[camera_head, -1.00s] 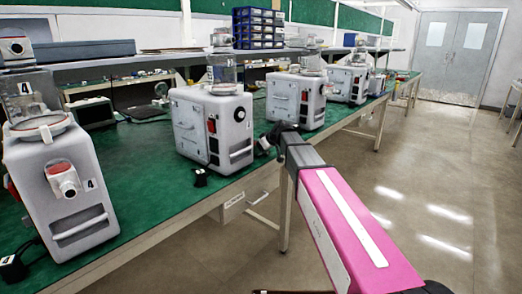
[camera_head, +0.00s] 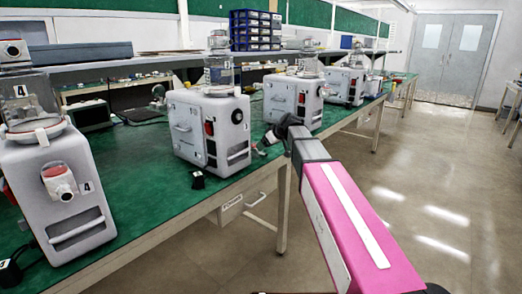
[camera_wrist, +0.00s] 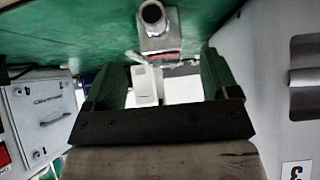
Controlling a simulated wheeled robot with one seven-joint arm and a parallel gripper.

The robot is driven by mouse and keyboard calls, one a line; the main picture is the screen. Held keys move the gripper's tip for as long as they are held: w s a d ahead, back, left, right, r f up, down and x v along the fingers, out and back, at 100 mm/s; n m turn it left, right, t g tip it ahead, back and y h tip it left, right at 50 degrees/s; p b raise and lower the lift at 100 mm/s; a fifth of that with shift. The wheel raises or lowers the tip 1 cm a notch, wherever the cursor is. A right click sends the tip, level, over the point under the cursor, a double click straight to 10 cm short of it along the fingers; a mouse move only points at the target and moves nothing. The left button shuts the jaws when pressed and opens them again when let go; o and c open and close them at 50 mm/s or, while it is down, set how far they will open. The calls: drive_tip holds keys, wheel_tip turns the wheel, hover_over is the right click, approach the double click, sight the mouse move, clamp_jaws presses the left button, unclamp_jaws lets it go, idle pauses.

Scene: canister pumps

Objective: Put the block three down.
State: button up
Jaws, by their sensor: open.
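A small black block (camera_head: 198,180) with a pale label stands on the green bench in front of the second pump; its number is too small to read. Another labelled black block (camera_head: 10,270) is at the lower left edge beside the pump marked 4 (camera_head: 62,195). My gripper (camera_head: 266,143) is above the bench edge, right of the second pump (camera_head: 212,130). In the wrist view, my gripper (camera_wrist: 163,80) has its fingers apart, with no block seen held between them. A pump marked 3 (camera_wrist: 290,130) is close on the right there.
More canister pumps (camera_head: 292,100) stand along the green bench (camera_head: 145,190). A blue drawer rack (camera_head: 257,30) is on the shelf behind. The floor (camera_head: 420,190) to the right is clear.

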drive_tip(key=v, duration=0.5)
drive_tip(key=s+d+f+m+g+h, duration=0.2)
drive_tip(key=s+d+f, duration=0.3)
drive_tip(key=s+f, duration=0.4)
drive_tip(key=s+d+f+m+g+h, duration=0.1)
drive_tip(key=s+d+f+m+h, duration=0.1)
drive_tip(key=s+d+f+m, duration=0.3)
drive_tip(key=s+d+f+m+g+h, duration=0.2)
drive_tip(key=s+d+f, duration=0.4)
drive_tip(key=s+f, duration=0.7)
wheel_tip(320, 180, down, 6)
drive_tip(key=shift+d+r+m+g+h, duration=0.3)
drive_tip(key=shift+m+h, duration=0.2)
drive_tip(key=shift+m, duration=0.2)
